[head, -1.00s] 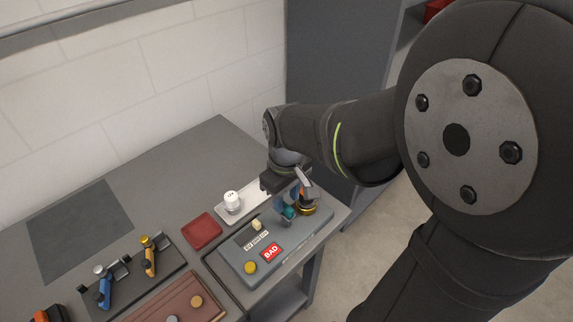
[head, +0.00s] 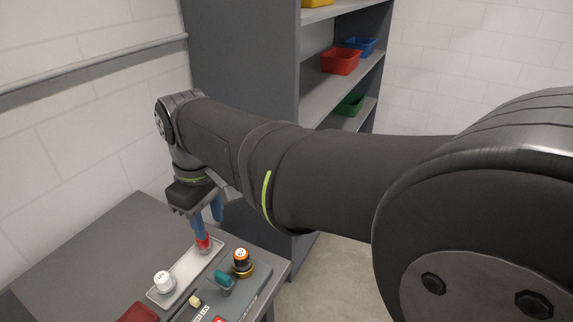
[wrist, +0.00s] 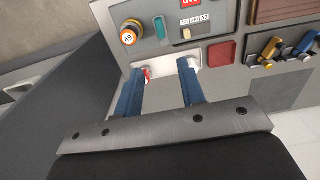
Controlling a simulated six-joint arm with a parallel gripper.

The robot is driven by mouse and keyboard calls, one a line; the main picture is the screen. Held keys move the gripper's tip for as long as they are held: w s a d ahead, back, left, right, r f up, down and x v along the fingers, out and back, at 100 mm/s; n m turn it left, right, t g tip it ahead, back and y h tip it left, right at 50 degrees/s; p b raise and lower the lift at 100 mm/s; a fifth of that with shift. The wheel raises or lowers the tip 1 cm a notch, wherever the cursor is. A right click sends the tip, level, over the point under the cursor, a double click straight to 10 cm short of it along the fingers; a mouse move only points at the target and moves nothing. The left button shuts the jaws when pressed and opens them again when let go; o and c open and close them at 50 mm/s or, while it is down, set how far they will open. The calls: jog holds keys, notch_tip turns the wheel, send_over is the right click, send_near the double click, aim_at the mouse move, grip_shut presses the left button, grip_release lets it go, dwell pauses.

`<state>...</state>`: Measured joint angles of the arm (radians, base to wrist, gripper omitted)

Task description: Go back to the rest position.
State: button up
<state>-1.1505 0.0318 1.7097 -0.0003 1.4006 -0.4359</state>
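My gripper (head: 207,226) is above the far end of the light grey tray (head: 187,273) in the head view, fingers pointing down. In the wrist view its two blue fingers (wrist: 160,72) stand apart, with nothing between them. A small red and white item (head: 203,243) is at the tray's far end, just under the fingers. In the wrist view it is partly hidden behind the left finger. A white capped piece (head: 164,282) stands at the tray's near end.
Beside the tray is a grey panel (head: 258,292) with an orange-topped knob (head: 241,258) and a teal switch (head: 223,281). A dark red pad (wrist: 222,54) lies near the tray. A shelf unit with red (head: 340,61), blue (head: 359,46) and green (head: 349,104) bins stands behind my arm.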

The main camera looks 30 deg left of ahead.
aim_at(222, 275)
dwell(0.3)
notch_tip(222, 275, down, 18)
jog(key=shift+r, duration=0.25)
dwell(0.3)
jog(key=shift+r, duration=0.1)
